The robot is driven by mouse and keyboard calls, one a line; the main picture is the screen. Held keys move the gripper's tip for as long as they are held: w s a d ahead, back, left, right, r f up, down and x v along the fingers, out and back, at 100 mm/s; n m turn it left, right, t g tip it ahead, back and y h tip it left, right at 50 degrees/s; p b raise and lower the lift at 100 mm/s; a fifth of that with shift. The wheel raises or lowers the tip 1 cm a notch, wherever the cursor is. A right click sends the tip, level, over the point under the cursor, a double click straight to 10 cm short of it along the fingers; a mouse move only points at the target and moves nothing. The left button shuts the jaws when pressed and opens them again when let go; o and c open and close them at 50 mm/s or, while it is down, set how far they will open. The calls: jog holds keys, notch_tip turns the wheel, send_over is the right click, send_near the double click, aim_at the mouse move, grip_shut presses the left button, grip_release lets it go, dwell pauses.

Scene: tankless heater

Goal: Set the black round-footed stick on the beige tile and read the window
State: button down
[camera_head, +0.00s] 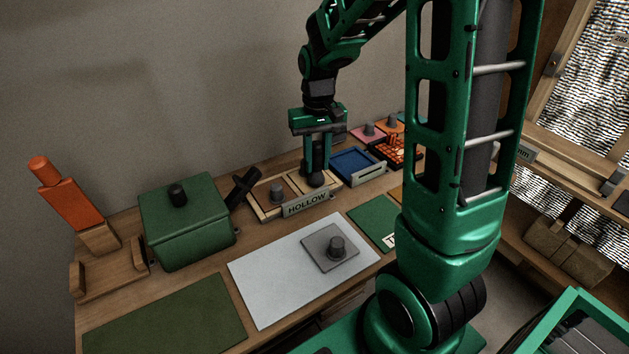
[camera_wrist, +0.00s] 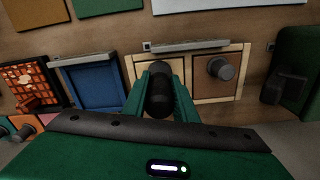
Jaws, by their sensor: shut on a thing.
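My gripper (camera_head: 316,160) points straight down over the right part of a wooden tray labelled HOLLOW (camera_head: 305,203). It is shut on a black round-ended stick, which also shows between the fingers in the wrist view (camera_wrist: 158,95). The stick is upright; its dark foot (camera_head: 315,180) is low over the tray's lighter beige tile (camera_wrist: 174,63). I cannot tell whether the foot touches the tile. The neighbouring browner tile (camera_wrist: 206,88) bears a grey knob (camera_wrist: 220,68). A small lit window (camera_wrist: 167,168) on my gripper shows a pale bar and a green dot.
A green lidded box (camera_head: 185,225) stands left of the tray, with a dark tilted object (camera_head: 243,187) between them. A blue tray (camera_head: 355,165) and an orange grid box (camera_head: 398,150) stand right. A white mat (camera_head: 280,280) in front bears a grey knobbed plate (camera_head: 325,258).

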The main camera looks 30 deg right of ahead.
aim_at(317, 144)
jog(key=shift+f, duration=0.4)
dwell(0.6)
dwell(0.5)
jog(key=shift+r, duration=3.5)
